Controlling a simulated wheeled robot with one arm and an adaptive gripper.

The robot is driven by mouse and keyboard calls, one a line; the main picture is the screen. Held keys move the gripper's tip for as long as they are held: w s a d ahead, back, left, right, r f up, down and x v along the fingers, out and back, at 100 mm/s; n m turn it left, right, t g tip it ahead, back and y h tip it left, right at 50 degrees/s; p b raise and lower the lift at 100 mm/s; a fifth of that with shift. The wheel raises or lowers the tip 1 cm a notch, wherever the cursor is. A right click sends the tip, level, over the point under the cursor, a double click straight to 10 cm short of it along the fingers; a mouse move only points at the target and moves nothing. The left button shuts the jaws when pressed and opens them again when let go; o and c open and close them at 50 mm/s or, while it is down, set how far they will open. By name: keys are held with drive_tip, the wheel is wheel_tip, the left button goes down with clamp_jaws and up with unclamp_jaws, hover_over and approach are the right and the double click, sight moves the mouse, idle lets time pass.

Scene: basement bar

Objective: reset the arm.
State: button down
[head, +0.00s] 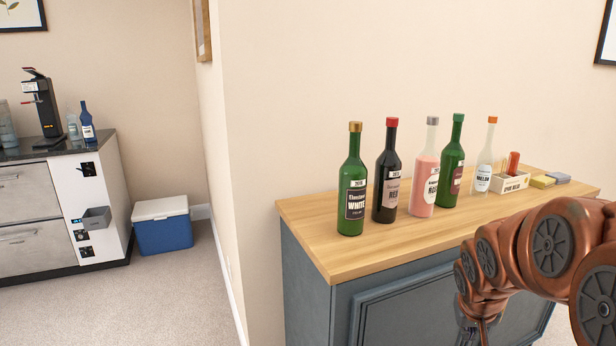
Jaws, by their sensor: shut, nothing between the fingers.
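My copper-coloured arm reaches in from the right edge, bent in front of the blue-grey cabinet (420,310). My gripper (474,334) hangs at the arm's lower end, pointing down, in front of the cabinet door and below the wooden top (310,233). It is small, dark and partly cut off by the bottom edge of the head view. It is shut and holds nothing. It is apart from the bottles.
On the wooden top stand a green bottle (352,190), a dark red-capped bottle (387,180), a pink bottle (424,180) and others, with a small box (509,182) and sponges (543,181). A blue cooler (163,232) sits on open carpet at left.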

drive_tip(key=s+a+f+n+g+y, duration=0.15)
drive_tip(key=s+a, duration=0.35)
drive_tip(key=s, duration=0.5)
drive_tip(key=s+a+r+g, duration=0.1)
drive_tip(key=s+a+g, duration=0.3)
drive_tip(key=s, duration=0.6)
drive_tip(key=s+a+f+n+g+y, duration=0.1)
drive_tip(key=s+a, duration=0.5)
drive_tip(key=s, duration=0.4)
wheel_tip(320, 180, up, 17)
drive_tip(key=w+t+p, duration=0.1)
drive_tip(key=p, duration=1.5)
drive_tip(key=shift+w+d, duration=0.35)
